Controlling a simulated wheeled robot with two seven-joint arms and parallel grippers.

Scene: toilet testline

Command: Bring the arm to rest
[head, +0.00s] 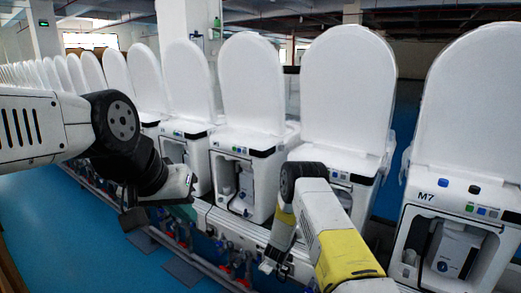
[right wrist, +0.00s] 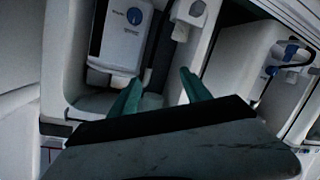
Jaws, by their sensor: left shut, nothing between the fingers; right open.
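My left arm (head: 40,130) reaches in from the left in the head view. Its dark gripper (head: 180,208) hangs in front of the row of toilets, shut and empty, apart from them. My right arm, white and yellow (head: 345,255), comes up from the bottom, with its gripper (head: 272,262) low near the rail in front of the toilets; its fingers are hard to make out there. In the right wrist view the two green fingers (right wrist: 162,92) stand apart with nothing between them. They point towards an open toilet base holding a white box with a blue dial (right wrist: 122,35).
Toilets with raised white lids (head: 253,85) stand in a long row, their front compartments open. The one marked M7 (head: 455,215) is at the right. A rail (head: 225,222) with hoses and fittings runs below them. Blue floor (head: 70,225) is free at the left.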

